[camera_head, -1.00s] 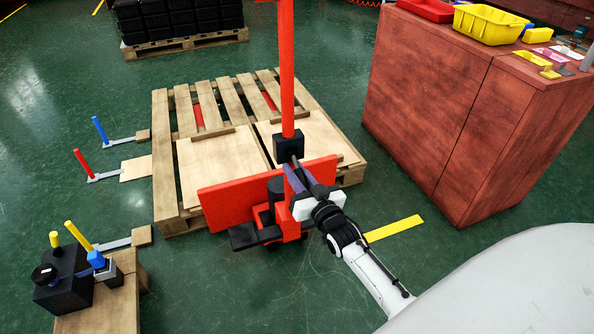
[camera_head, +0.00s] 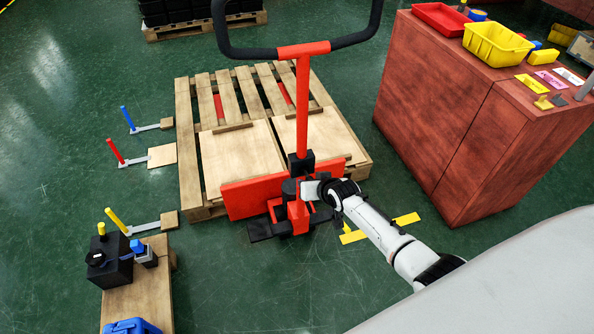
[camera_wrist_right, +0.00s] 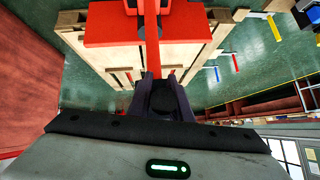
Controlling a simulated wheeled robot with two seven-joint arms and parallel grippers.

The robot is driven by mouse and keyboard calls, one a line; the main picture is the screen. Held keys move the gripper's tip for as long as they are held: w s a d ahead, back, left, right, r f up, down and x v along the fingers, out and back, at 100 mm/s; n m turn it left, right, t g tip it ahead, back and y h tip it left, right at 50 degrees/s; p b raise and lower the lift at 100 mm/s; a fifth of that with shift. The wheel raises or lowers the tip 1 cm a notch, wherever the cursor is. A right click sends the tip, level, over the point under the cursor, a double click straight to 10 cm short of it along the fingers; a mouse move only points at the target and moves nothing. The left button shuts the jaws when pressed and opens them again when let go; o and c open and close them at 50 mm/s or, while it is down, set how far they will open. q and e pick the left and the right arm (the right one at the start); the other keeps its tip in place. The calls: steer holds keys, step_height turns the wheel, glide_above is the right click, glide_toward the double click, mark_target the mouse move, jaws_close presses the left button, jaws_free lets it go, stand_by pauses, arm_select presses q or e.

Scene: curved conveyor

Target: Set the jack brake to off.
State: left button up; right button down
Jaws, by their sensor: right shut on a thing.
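The red pallet jack stands at the near edge of the wooden pallet. Its red column (camera_head: 302,110) rises to a black-gripped handle (camera_head: 362,36), and a black block (camera_head: 301,163) sits low on the column. A black cylinder (camera_head: 289,188) stands beside the red base (camera_head: 297,217). My right gripper (camera_head: 306,189) is low at the column, just below the block. In the right wrist view its dark fingers (camera_wrist_right: 163,90) are shut around a round black part (camera_wrist_right: 164,98) of the jack. I cannot tell which part is the brake. My left gripper is out of view.
The pallet (camera_head: 187,150) lies behind the jack. A red-brown cabinet (camera_head: 440,110) with trays stands at the right. A wooden stand (camera_head: 142,285) with a black box (camera_head: 109,262) is at the lower left. Several coloured posts stand left. Open green floor lies between.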

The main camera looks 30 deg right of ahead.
steer(key=shift+w+r+g+p, duration=0.1)
steer(key=shift+r+g+p, duration=0.45)
steer(key=shift+r+g, duration=0.05)
steer(key=shift+r+g+p, duration=0.15)
steer(key=shift+g+p, duration=0.3)
steer(key=shift+g, duration=0.35)
steer(key=c, duration=1.6)
jaws_free()
